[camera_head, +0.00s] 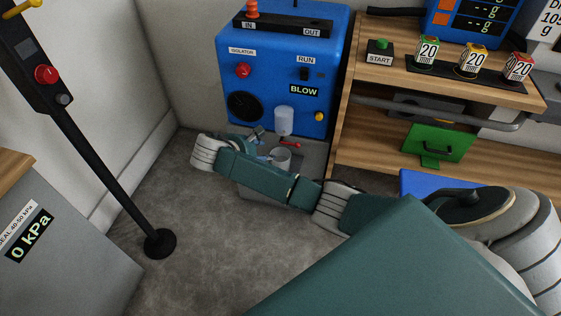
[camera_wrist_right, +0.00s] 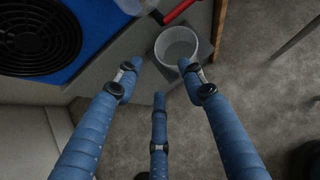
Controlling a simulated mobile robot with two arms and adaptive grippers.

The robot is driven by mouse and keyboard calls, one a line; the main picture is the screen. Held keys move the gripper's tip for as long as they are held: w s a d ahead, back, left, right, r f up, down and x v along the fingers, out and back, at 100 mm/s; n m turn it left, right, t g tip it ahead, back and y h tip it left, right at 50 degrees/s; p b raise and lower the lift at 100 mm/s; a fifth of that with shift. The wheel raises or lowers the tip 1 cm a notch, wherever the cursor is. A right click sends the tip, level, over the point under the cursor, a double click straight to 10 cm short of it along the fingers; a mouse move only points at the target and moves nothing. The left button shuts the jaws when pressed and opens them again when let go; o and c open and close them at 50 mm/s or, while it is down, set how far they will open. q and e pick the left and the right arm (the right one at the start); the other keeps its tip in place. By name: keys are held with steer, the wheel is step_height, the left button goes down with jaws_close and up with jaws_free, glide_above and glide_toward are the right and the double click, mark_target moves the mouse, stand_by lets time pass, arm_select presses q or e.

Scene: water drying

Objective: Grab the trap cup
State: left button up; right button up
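A pale grey, open-topped cup, which looks like the trap cup (camera_head: 281,157), stands low in front of the blue machine (camera_head: 272,62), below a white cylinder (camera_head: 284,121) on its front. In the right wrist view the cup (camera_wrist_right: 176,43) is just beyond the fingertips, nearer the right-hand finger. My right gripper (camera_head: 262,146) reaches in beside the cup, on its left in the head view. In the wrist view its blue fingers (camera_wrist_right: 157,70) are spread apart with nothing between them. Whether the right-hand finger touches the cup cannot be told. My left gripper is not in view.
A red lever (camera_wrist_right: 179,11) lies close to the cup and also shows in the head view (camera_head: 290,143). A wooden shelf (camera_head: 390,67) with numbered blocks stands to the right. A black post (camera_head: 115,180) stands left. The carpet between is clear.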

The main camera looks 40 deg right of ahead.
steer(key=b+x, duration=0.3)
steer(key=x, duration=0.4)
steer(key=shift+s+f, duration=0.1)
steer(key=shift+b+x, duration=0.4)
steer(key=shift+x, duration=0.7)
steer(key=shift+d, duration=0.1)
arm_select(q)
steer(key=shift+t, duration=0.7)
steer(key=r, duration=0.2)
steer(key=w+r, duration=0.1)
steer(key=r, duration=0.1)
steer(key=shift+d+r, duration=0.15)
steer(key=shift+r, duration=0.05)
arm_select(e)
steer(key=shift+c, duration=0.2)
jaws_close()
